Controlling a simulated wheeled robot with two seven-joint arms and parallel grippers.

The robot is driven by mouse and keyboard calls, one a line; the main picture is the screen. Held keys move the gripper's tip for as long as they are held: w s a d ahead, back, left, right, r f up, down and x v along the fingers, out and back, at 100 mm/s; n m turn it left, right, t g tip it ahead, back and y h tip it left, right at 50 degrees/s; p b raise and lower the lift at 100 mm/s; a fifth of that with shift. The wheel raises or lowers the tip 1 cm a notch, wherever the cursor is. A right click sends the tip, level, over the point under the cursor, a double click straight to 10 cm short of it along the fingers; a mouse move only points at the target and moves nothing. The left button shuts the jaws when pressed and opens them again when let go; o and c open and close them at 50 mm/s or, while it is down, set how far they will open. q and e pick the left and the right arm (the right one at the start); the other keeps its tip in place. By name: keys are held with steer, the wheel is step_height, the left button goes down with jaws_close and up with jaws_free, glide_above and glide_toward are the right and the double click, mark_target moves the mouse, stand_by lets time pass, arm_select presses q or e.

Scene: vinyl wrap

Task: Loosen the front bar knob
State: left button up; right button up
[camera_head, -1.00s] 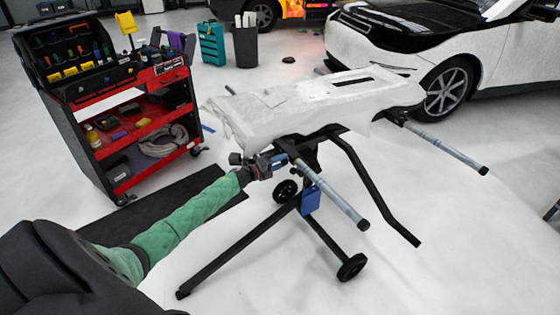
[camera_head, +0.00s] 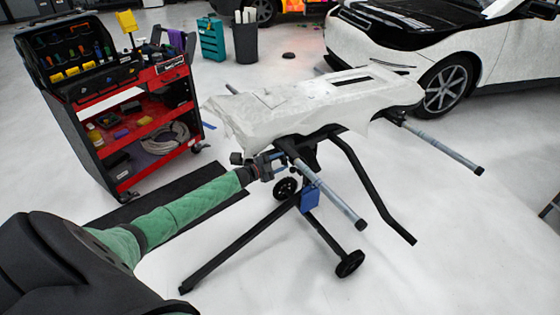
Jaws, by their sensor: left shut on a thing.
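A black wheeled stand (camera_head: 240,240) carries a white-wrapped panel (camera_head: 310,105) with loose film edges. Its front bar (camera_head: 330,195) is a grey tube that sticks out toward the lower right from under the panel. My left arm in a green sleeve comes in from the left. My left gripper (camera_head: 274,163) is at the near end of the stand, just under the panel edge, beside the root of the front bar. It is shut on the front bar knob, which is small and mostly hidden by the fingers. My right gripper is not in view.
A second grey bar (camera_head: 440,147) sticks out at the right of the stand. A red tool cart (camera_head: 150,130) stands at the left by a dark mat (camera_head: 180,190). A white car (camera_head: 440,60) is behind.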

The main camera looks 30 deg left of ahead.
arm_select(q)
steer(key=shift+a+n, duration=0.15)
steer(key=shift+n, duration=0.85)
steer(key=n+p, duration=0.1)
steer(key=n, duration=0.1)
steer(key=shift+n, duration=0.3)
steer(key=n, duration=0.3)
steer(key=shift+n+p, duration=0.3)
steer(key=shift+n, duration=0.5)
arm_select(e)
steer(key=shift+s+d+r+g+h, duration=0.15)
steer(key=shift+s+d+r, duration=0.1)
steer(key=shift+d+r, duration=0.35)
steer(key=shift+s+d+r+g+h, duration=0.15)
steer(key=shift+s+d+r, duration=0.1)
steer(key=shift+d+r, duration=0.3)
arm_select(q)
steer(key=o, duration=1)
steer(key=shift+n, duration=0.3)
